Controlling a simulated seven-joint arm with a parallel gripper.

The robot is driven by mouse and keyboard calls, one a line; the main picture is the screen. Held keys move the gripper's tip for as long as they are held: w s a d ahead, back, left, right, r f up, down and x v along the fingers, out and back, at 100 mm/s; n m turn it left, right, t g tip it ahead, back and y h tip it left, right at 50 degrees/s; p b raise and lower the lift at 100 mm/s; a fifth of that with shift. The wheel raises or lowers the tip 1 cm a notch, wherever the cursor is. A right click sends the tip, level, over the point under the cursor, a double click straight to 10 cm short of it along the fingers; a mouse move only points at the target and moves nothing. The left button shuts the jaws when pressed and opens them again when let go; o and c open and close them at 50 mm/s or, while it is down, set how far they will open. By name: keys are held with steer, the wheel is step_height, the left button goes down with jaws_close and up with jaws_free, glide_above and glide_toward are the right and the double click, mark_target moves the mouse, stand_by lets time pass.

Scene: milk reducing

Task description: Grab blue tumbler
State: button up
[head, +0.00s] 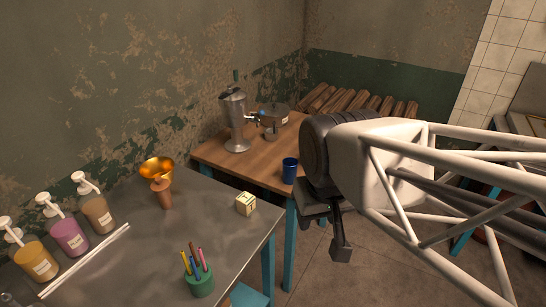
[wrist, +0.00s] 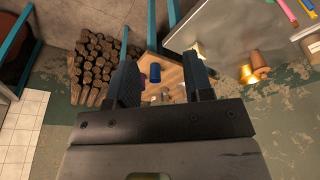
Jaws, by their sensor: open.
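The blue tumbler (head: 290,170) stands upright near the front right corner of the wooden table (head: 215,153) in the head view. In the wrist view the tumbler (wrist: 155,73) shows between the two fingers, beyond them and nearer the left finger. My gripper (head: 340,250) is to the right of the tumbler in the head view, in front of the table's right side, and apart from it. In the wrist view my gripper (wrist: 160,80) has its fingers spread with nothing held between them. Part of the wooden table is hidden behind my arm.
A metal dispenser (head: 236,120) and a grey pot-like container (head: 273,118) stand behind the tumbler. The nearer grey table (head: 150,240) holds pump bottles (head: 68,236), an orange funnel (head: 158,168), a small box (head: 245,203) and a pen cup (head: 200,282). Logs (head: 360,103) lie by the wall.

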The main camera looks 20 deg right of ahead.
steer(key=o, duration=0.8)
steer(key=shift+w, duration=0.1)
steer(key=w+a+f+m+g+y, duration=0.1)
steer(key=w+a+f+m+y, duration=0.2)
steer(key=w, duration=0.4)
steer(key=w+f+m+y, duration=0.2)
steer(key=w+m+y, duration=0.1)
steer(key=w+m, duration=0.25)
steer(key=m+t+y, duration=0.4)
steer(key=m+t, duration=0.2)
steer(key=m, duration=0.7)
glide_above(296, 168)
steer(key=s+a, duration=0.7)
steer(key=s, duration=0.3)
step_height(296, 168, down, 11)
steer(key=w+d+f+m+t, duration=0.1)
steer(key=w+d+f+m, duration=0.1)
steer(key=d, duration=0.1)
steer(key=w+d+f+m+t+h, duration=0.1)
steer(key=w+d+f+m, duration=0.1)
steer(key=d+f+m, duration=0.1)
steer(key=w+d+f+m+t+h, duration=0.1)
steer(key=w+d+f+m+t, duration=0.1)
steer(key=d+f, duration=0.1)
steer(key=shift+w+d+m, duration=0.2)
steer(key=shift+d+m, duration=0.1)
steer(key=shift+m, duration=0.05)
